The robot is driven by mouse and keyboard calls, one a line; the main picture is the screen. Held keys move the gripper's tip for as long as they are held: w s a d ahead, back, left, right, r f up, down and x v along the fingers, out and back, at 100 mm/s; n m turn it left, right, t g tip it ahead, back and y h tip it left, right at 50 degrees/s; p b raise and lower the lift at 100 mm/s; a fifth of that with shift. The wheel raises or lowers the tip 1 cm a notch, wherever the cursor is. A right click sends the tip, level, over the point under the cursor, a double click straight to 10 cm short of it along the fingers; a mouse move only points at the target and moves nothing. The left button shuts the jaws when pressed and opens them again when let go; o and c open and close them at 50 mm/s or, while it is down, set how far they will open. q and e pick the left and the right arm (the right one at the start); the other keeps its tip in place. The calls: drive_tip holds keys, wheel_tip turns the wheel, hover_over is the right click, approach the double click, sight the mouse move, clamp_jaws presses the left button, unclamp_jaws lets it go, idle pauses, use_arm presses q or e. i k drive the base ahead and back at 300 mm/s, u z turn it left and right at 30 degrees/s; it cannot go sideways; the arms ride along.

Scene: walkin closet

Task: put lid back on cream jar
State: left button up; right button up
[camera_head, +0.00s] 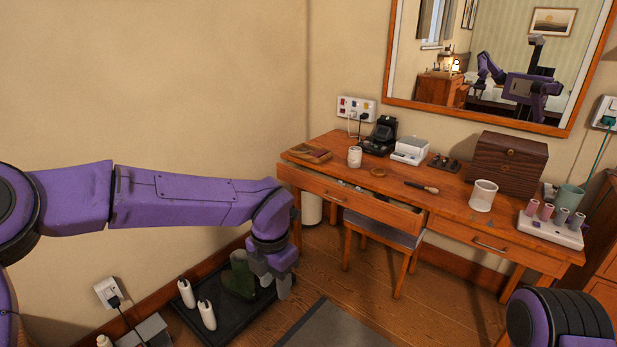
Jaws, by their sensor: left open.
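A small white jar (355,157) stands upright on the left part of the wooden dressing table. It looks like the cream jar, but I cannot see clearly whether its top is open. A small flat brown disc (379,171), possibly the lid, lies on the tabletop to the right of the jar, apart from it. My left gripper (274,284) is open and points down, well below and left of the tabletop, in front of a dark floor tray. My right gripper is out of view; only part of the right arm shows at the lower right.
A chair (385,232) is tucked underneath. The floor tray (225,318) holds bottles and a green boot.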

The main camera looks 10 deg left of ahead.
sight(353, 159)
drive_tip(key=u, duration=0.65)
drive_tip(key=i, duration=2.25)
drive_tip(key=z, duration=1.5)
drive_tip(key=i, duration=0.7)
drive_tip(key=z, duration=0.65)
